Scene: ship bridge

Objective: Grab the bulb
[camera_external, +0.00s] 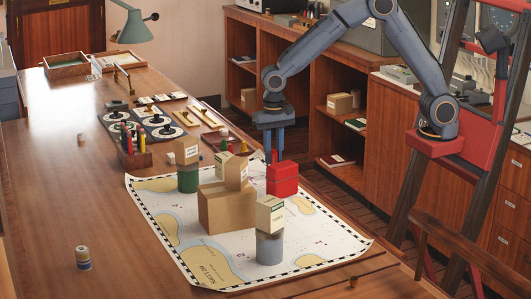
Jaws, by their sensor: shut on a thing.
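My gripper (274,153) points straight down over the far right part of the chart, just behind the top of a red box-shaped can (283,180). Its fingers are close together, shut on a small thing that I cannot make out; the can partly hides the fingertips. I see no bare bulb clearly. Small labelled cartons stand on a green tin (188,181), on a brown cardboard box (226,208) and on a grey tin (269,248); their labels are too small to read.
The chart (187,251) lies on the long wooden table. A pen holder (134,157), dark panels with white dials (160,124) and a green lamp (134,27) stand farther back. A small jar (83,258) stands front left. The table's left side is mostly clear.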

